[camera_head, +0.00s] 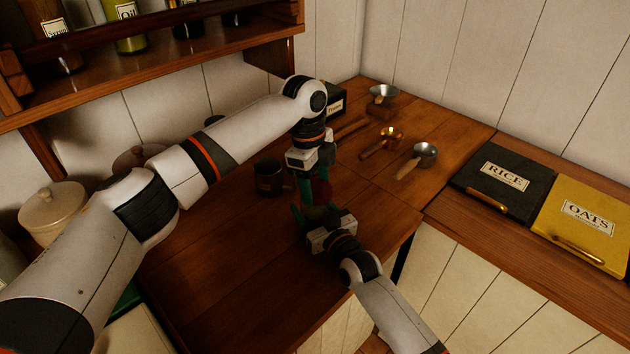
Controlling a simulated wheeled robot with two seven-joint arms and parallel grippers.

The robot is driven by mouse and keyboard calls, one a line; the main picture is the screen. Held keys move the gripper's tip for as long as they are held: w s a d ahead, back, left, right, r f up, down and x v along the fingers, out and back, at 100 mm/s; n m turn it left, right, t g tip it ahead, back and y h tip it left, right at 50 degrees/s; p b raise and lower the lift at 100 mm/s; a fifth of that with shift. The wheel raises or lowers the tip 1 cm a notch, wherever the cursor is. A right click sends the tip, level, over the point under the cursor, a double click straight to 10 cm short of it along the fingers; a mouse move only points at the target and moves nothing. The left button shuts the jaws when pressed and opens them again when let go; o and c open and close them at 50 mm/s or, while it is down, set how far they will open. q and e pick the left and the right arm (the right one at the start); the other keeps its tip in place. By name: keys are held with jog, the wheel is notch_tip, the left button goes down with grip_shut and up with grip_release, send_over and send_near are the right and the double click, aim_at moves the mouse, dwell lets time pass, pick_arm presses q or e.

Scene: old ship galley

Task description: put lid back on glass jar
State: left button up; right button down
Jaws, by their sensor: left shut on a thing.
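A dark red, rounded thing (323,193), which looks like the glass jar, stands on the wooden counter between my two grippers, mostly covered by them. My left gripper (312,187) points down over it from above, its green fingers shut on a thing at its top. That thing looks like the lid, but the fingers hide its shape. My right gripper (314,214) comes in from the front, low over the counter, with its fingers at the near side of the jar. Whether they touch the jar or are closed is too dark to tell.
A dark mug (269,177) stands just left of the grippers. Several metal scoops, including a copper one (388,136) and a steel one (422,156), lie behind right. A cream lidded pot (55,208) is at left. Rice (486,195) and oats (570,250) boxes are at right. The front counter is clear.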

pick_arm(q)
jog(key=m, duration=0.6)
jog(key=shift+d+m+g+y, duration=0.1)
jog(key=shift+m+g+y, duration=0.2)
jog(key=m, duration=0.4)
jog(key=shift+w, duration=0.1)
jog(key=m, duration=0.4)
jog(key=shift+y, duration=0.4)
jog(key=m, duration=0.5)
jog(key=shift+y, duration=0.3)
jog(key=o, duration=0.9)
jog(key=shift+o, duration=0.2)
jog(key=shift+d+r, duration=0.1)
jog(key=shift+r, duration=2.15)
